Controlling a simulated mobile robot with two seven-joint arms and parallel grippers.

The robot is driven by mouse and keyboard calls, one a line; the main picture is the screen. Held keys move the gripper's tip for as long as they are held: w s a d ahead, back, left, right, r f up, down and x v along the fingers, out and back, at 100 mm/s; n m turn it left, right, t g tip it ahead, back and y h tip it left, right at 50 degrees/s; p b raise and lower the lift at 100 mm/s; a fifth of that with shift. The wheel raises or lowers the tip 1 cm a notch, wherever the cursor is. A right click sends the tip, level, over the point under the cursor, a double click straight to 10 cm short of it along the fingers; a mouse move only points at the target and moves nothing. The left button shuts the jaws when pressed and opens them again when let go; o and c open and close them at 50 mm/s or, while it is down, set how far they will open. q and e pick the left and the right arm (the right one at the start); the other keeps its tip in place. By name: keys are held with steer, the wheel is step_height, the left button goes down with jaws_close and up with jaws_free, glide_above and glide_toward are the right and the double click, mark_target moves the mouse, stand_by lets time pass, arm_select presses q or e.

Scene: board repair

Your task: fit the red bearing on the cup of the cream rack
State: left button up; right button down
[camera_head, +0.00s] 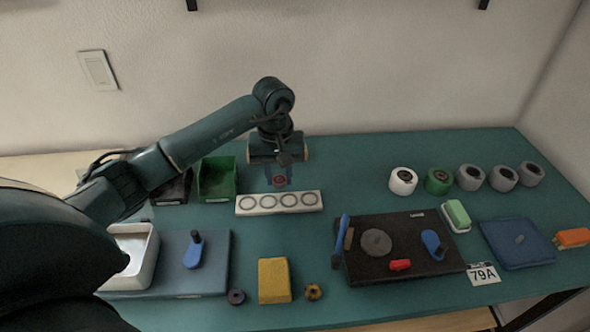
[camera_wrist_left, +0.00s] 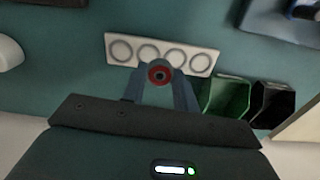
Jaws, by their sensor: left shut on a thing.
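The cream rack (camera_head: 243,208) lies on the green table, a long pale bar with several dark-ringed round cups in a row; it also shows in the left wrist view (camera_wrist_left: 112,40). My left gripper (camera_head: 279,184) is shut on the red bearing (camera_head: 280,180), just behind the rack's middle in the head view. In the left wrist view the red bearing (camera_wrist_left: 159,66), with a dark centre, sits between the fingertips and overlaps the rack's near edge. It looks held above the table; the exact height is unclear. My right gripper is in neither view.
A green bin (camera_head: 217,190) and a dark bin stand left of the rack. A white tray (camera_head: 148,270) and blue plate are at front left. A yellow block (camera_head: 273,281) lies in front. A black board (camera_head: 378,275) with parts and several rolls are right.

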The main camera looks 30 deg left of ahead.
arm_select(q)
steer(key=a, duration=0.1)
steer(key=a+f+n, duration=0.1)
steer(key=a+f+p, duration=0.1)
steer(key=shift+s+a+n, duration=0.1)
steer(key=shift+a+n, duration=0.1)
steer(key=shift+n, duration=0.1)
steer(key=shift+f+b, duration=0.5)
steer(key=shift+f, duration=0.1)
steer(key=shift+f+b, duration=0.4)
steer(key=shift+f, duration=0.3)
steer(key=shift+f+b, duration=0.45)
steer(key=shift+f, duration=0.35)
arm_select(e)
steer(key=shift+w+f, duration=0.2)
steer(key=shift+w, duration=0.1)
arm_select(q)
steer(key=shift+a, duration=0.1)
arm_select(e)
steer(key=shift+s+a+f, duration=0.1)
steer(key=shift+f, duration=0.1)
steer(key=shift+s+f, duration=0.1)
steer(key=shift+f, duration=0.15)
